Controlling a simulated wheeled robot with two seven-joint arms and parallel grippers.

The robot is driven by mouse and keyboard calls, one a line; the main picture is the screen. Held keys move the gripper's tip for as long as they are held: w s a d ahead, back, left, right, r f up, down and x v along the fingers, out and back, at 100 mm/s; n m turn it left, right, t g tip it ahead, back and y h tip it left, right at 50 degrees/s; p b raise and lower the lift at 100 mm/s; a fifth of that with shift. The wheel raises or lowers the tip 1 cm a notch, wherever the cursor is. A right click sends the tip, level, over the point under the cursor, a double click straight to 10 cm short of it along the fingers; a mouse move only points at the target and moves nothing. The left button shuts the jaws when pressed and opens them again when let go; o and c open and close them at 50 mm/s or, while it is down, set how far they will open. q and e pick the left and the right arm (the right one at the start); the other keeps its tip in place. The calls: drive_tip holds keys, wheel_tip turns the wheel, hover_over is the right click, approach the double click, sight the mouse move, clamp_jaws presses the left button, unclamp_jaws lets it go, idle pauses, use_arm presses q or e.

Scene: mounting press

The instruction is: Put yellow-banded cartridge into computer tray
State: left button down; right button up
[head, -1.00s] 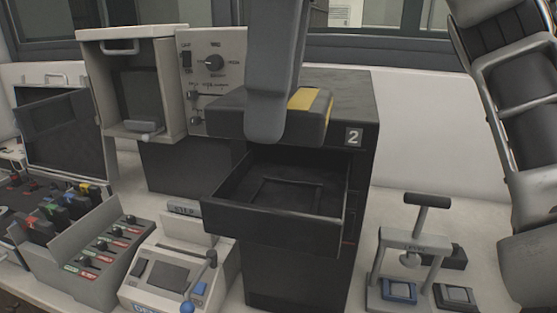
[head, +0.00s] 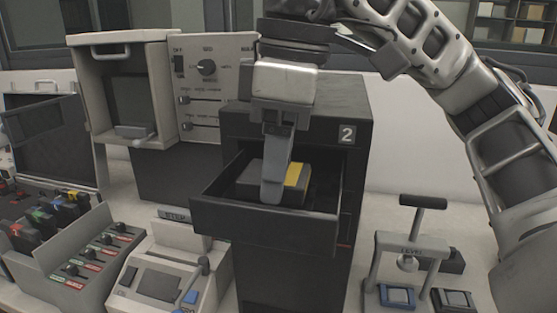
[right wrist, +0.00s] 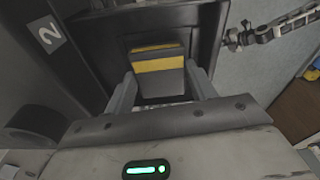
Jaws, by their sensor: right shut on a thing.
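The yellow-banded cartridge (head: 297,176) is a dark block with a yellow stripe. It sits low inside the open computer tray (head: 268,218), within its walls; whether it touches the tray floor is hidden. My right gripper (head: 274,192) reaches down from above and is shut on the cartridge. In the right wrist view the cartridge (right wrist: 157,65) is between the two fingers (right wrist: 160,95), its yellow band facing the camera. The tray juts out from the black computer marked 2 (head: 345,160). My left gripper is not in view.
A grey cabinet with an open front (head: 130,95) and a knob panel (head: 210,80) stand left of the computer. A lever press (head: 415,250) stands at right.

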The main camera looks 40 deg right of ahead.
drive_tip(key=shift+f+b, duration=0.35)
drive_tip(key=shift+b, duration=0.1)
drive_tip(key=shift+f, duration=0.25)
drive_tip(key=shift+r, duration=0.1)
drive_tip(key=o, duration=1)
